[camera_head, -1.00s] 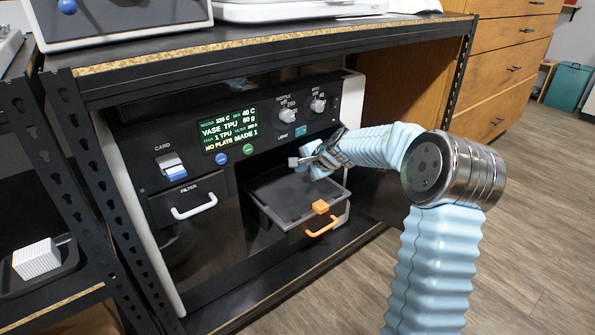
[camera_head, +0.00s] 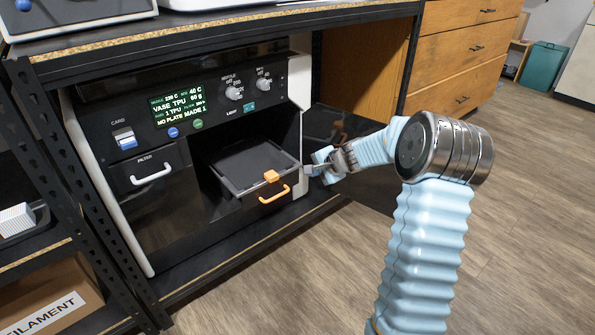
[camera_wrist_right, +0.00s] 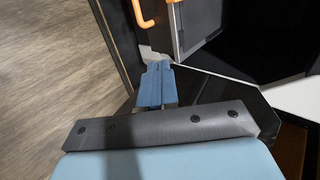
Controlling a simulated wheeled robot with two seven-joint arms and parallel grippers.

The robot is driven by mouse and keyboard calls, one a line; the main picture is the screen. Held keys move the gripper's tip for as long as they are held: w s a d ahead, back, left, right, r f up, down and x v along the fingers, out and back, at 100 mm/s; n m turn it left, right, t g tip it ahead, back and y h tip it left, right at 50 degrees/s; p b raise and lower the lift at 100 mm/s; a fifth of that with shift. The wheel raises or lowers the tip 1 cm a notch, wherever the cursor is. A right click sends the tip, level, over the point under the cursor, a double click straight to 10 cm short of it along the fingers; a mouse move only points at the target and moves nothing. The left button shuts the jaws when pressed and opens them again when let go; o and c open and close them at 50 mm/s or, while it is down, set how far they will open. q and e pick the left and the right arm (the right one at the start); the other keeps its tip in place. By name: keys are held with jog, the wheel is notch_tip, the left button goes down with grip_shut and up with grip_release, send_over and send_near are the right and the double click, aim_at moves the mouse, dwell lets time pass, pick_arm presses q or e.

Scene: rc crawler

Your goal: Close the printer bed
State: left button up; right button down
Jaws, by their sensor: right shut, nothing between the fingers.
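The printer bed (camera_head: 243,165) is a dark flat tray that sticks out of the printer's open bay. Its front carries an orange clip (camera_head: 271,176) and an orange handle (camera_head: 275,194). The wrist view shows the bed's front (camera_wrist_right: 199,25) and the orange handle (camera_wrist_right: 140,14) at the top. My right gripper (camera_head: 312,168) is to the right of the bed, beside the printer's pale right edge, and appears apart from the bed. Its blue fingers (camera_wrist_right: 155,86) are together with nothing between them. My left gripper is in neither view.
The printer (camera_head: 110,190) stands on a shelf (camera_head: 240,235) under a worktop (camera_head: 200,40). A dark panel (camera_head: 325,125) stands beside the bay, behind my right gripper. A filter drawer with a white handle (camera_head: 151,174) is at left. The floor (camera_head: 520,220) at right is clear.

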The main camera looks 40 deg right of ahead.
aim_at(289, 170)
jog(key=x, duration=0.3)
jog(key=w+r+p+x, duration=0.1)
jog(key=x, duration=0.5)
jog(key=shift+w+r, duration=0.15)
jog(key=shift+w, duration=0.05)
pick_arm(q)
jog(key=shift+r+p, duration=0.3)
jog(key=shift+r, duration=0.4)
pick_arm(e)
jog(key=shift+w+a, duration=0.1)
jog(key=shift+w, duration=0.55)
jog(key=shift+w, duration=0.1)
